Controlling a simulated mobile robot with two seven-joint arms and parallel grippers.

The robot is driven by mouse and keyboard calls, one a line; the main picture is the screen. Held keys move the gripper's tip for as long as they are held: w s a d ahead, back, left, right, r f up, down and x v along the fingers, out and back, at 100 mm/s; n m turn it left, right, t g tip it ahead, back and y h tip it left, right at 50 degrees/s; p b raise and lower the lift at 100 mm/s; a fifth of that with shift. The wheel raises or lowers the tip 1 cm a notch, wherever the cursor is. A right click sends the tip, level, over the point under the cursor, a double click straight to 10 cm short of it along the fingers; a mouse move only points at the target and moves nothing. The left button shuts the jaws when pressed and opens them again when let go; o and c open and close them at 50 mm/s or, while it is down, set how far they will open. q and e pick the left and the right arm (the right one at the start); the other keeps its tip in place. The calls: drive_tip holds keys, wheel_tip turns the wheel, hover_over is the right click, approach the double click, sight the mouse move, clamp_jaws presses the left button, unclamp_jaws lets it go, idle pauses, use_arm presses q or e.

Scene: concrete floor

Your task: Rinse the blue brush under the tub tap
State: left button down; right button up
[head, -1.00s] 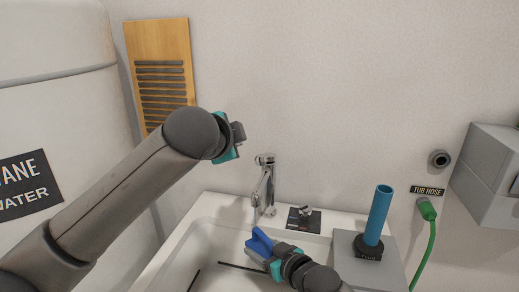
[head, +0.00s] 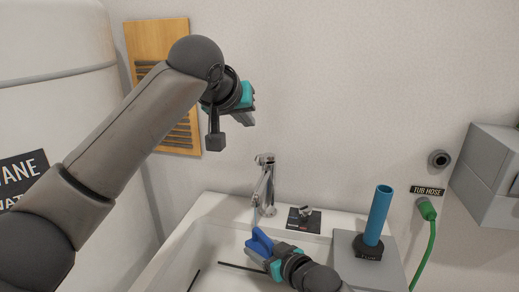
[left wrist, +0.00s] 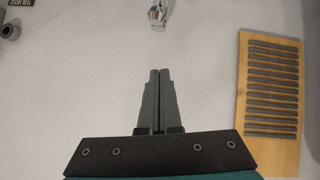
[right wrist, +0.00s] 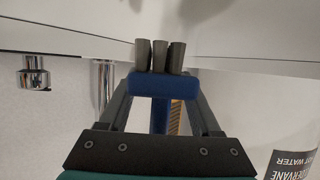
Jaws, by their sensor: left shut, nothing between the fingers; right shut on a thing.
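The blue brush (head: 259,243) is in my right gripper (head: 268,256), over the tub. In the right wrist view the blue brush (right wrist: 163,86) lies across between the fingers, with grey bristle tufts beyond it. The chrome tub tap (head: 265,185) stands at the tub's back edge, just behind and above the brush. I cannot make out any water. My left gripper (head: 249,116) is raised in front of the wall, up and left of the tap. In the left wrist view its fingers (left wrist: 158,76) are together and empty.
The white tub (head: 215,212) has dark strips inside. A knob on a black plate (head: 304,217) sits right of the tap. A blue tube (head: 378,214) stands on a grey block. A green hose (head: 418,250), slatted wooden board (head: 152,40) and white tank (head: 55,110) are around.

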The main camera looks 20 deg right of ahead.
sight(259, 155)
use_arm(q)
drive_tip(key=shift+w+d+f, duration=0.75)
drive_tip(key=shift+f, duration=0.8)
drive_tip(key=shift+w+d+f, duration=0.7)
drive_tip(key=shift+f, duration=0.9)
drive_tip(key=shift+w+d+f, duration=0.75)
drive_tip(key=shift+f, duration=0.8)
drive_tip(key=shift+s+a+f+t, duration=0.1)
drive_tip(key=shift+s+f+t, duration=0.2)
drive_tip(key=shift+f, duration=0.35)
drive_tip(key=shift+r, duration=0.1)
